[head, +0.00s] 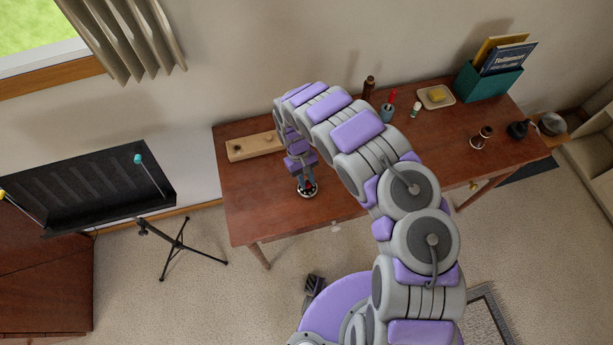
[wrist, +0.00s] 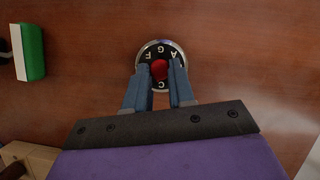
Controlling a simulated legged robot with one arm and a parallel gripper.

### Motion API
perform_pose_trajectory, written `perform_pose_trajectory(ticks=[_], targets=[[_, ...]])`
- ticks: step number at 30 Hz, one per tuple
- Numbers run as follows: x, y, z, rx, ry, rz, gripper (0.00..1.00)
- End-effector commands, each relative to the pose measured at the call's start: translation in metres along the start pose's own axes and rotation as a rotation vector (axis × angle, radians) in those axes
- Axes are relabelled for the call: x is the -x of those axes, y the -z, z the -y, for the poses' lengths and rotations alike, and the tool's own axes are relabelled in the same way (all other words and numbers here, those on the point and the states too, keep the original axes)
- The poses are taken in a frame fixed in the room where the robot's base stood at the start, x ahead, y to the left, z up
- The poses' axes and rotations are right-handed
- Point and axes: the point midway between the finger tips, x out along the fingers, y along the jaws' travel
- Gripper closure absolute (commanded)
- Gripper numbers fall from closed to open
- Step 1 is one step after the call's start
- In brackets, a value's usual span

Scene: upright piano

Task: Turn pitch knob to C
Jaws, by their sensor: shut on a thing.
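The pitch knob is a red knob (wrist: 160,70) at the centre of a round black dial (wrist: 152,50) with a silver rim, set on the brown wooden desk. Letters F, G and A show on the far part of the dial, and C shows on the near part, between my fingers. My gripper (wrist: 160,67) has one blue-grey finger on each side of the knob and is shut on it. In the head view my gripper (head: 307,183) points down at the dial near the desk's front edge. Which letter the knob points to is unclear.
A pale wooden block with holes (head: 255,146) lies on the desk at left. A green and white block (wrist: 28,52) lies left of the dial in the wrist view. A teal box of books (head: 486,82) and a small tray (head: 436,97) stand at right. A music stand (head: 100,180) is left.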

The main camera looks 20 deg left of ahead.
Motion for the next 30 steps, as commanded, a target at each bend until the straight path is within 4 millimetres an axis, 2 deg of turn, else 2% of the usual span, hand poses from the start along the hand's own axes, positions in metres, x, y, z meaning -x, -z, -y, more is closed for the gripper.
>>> perform_pose_trajectory(ticks=[9, 30], targets=[[0.0004, -0.0004, 0.0009, 0.138, -0.057, -0.001, 1.00], [-0.0004, -0.0002, 0.0012, 0.181, -0.075, -0.001, 1.00]])
